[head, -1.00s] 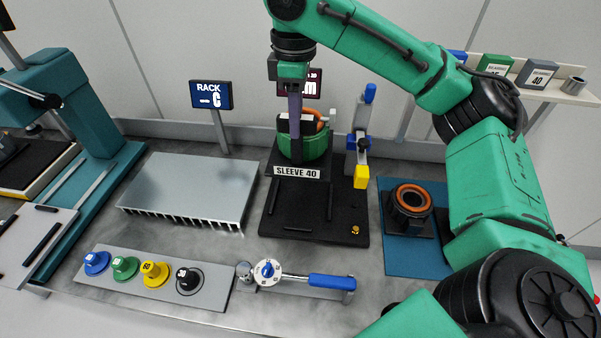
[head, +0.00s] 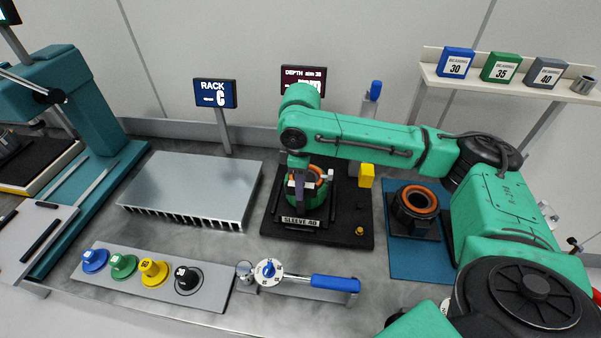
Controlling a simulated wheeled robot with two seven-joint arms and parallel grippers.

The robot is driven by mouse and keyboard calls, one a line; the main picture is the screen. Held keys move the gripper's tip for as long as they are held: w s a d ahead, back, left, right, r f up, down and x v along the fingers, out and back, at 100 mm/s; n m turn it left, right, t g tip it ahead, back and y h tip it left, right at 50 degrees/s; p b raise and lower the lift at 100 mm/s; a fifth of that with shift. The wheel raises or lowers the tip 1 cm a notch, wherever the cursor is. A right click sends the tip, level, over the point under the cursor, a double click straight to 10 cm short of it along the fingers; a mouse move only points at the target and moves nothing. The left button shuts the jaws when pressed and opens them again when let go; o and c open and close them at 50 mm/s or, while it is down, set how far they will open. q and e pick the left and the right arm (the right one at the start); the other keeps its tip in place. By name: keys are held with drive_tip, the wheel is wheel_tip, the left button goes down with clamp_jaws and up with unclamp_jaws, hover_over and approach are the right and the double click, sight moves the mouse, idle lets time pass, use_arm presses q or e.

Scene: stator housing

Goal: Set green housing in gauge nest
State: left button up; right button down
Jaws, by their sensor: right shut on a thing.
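The green housing (head: 318,190) has an orange ring and white parts at its top. It is over the black gauge plate (head: 345,235), with a dark base bearing a "SLEEVE 40" label (head: 300,221) at its front. My right gripper (head: 299,196) points down and is shut on the housing; the fingers and arm hide part of it. I cannot tell whether the housing touches the plate. The gauge's yellow block (head: 366,175) and blue top (head: 375,90) show behind my right arm, which hides the rest of its post. My left gripper is not in view.
A black part with an orange ring (head: 414,203) stands on a blue mat (head: 430,262) to the right. A finned metal block (head: 190,185) is left. Coloured knobs (head: 153,270) and a blue-handled tool (head: 330,283) lie in front. A shelf (head: 520,89) with boxes is at right.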

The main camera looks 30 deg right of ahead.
drive_tip(key=shift+w, duration=0.1)
drive_tip(key=c, duration=0.7)
unclamp_jaws()
drive_tip(key=shift+s, duration=0.2)
wheel_tip(320, 180, up, 12)
drive_tip(key=shift+r+b, duration=0.1)
drive_tip(key=shift+b, duration=0.2)
